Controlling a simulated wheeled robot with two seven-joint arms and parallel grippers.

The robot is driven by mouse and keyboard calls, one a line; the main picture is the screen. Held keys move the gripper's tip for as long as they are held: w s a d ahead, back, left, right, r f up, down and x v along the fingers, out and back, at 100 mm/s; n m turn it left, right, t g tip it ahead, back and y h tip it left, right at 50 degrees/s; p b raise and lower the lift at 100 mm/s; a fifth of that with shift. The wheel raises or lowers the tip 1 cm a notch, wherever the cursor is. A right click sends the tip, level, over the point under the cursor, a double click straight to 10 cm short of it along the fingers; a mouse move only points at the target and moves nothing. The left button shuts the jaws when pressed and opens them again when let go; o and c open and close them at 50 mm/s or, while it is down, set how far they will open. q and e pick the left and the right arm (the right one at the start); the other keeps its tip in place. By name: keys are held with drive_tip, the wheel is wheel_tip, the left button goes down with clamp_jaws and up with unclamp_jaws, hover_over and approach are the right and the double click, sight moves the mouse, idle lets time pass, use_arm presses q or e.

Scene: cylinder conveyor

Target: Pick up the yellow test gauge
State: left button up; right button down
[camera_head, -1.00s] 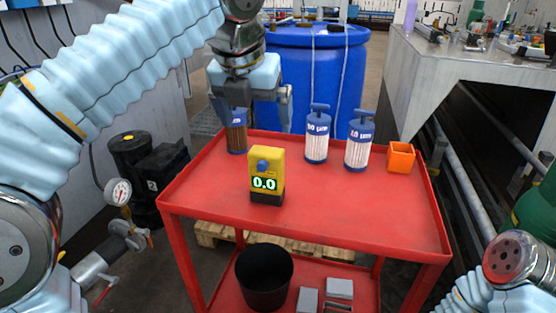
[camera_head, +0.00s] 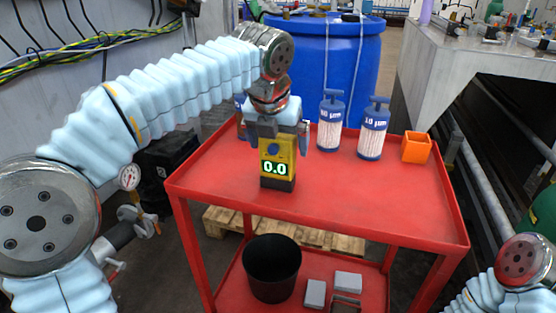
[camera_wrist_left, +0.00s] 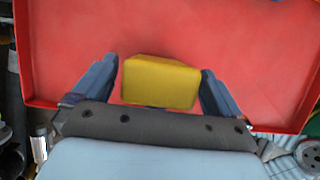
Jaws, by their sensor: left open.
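The yellow test gauge (camera_head: 277,168) stands upright on the red cart, its display reading 0.0, with a blue knob above the display and a dark base. My left gripper (camera_head: 277,150) is over and around its upper part from above, with one finger on each side. In the left wrist view the gauge's yellow top (camera_wrist_left: 160,81) lies between the two open fingers of the left gripper (camera_wrist_left: 160,90), with a gap visible on both sides. My right gripper is not in view; only part of my right arm shows at the lower right.
The red cart top (camera_head: 345,205) has a raised rim. Two filter cartridges (camera_head: 331,122) (camera_head: 373,130) and an orange box (camera_head: 416,148) stand to the right of the gauge. A black bucket (camera_head: 272,268) is on the lower shelf. The front right of the top is clear.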

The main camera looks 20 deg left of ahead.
use_arm(q)
drive_tip(key=c, duration=1.1)
drive_tip(key=shift+r, duration=0.1)
